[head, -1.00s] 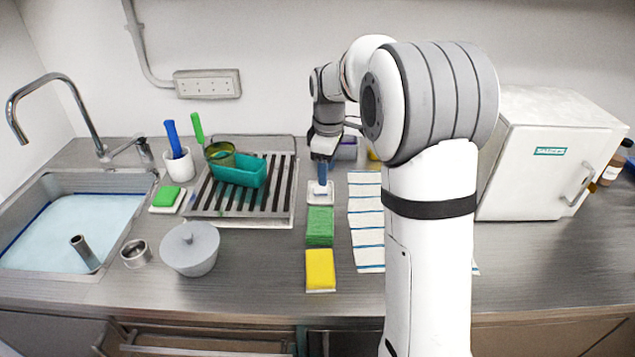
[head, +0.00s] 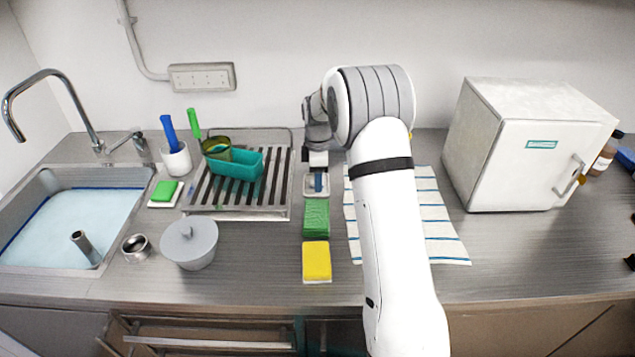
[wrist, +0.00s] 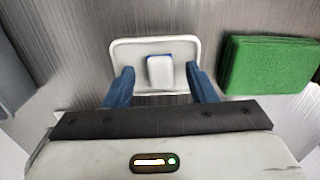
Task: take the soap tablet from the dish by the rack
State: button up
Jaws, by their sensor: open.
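The soap tablet (wrist: 160,71) is a small pale block with a blue edge, lying in the middle of a white, shallow dish (wrist: 125,51). In the head view the dish (head: 309,191) sits on the counter just right of the drying rack (head: 240,213). My gripper (wrist: 160,82) is open over the dish, with one blue finger on each side of the tablet and gaps between. In the head view my gripper (head: 318,182) points down at the dish and hides the tablet.
A green sponge (head: 316,218) and a yellow sponge (head: 316,261) lie in front of the dish. A striped towel (head: 440,228) lies to the right. A teal container (head: 236,166) stands on the rack.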

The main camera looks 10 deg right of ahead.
jog(key=shift+f, duration=0.5)
jog(key=shift+c, duration=0.2)
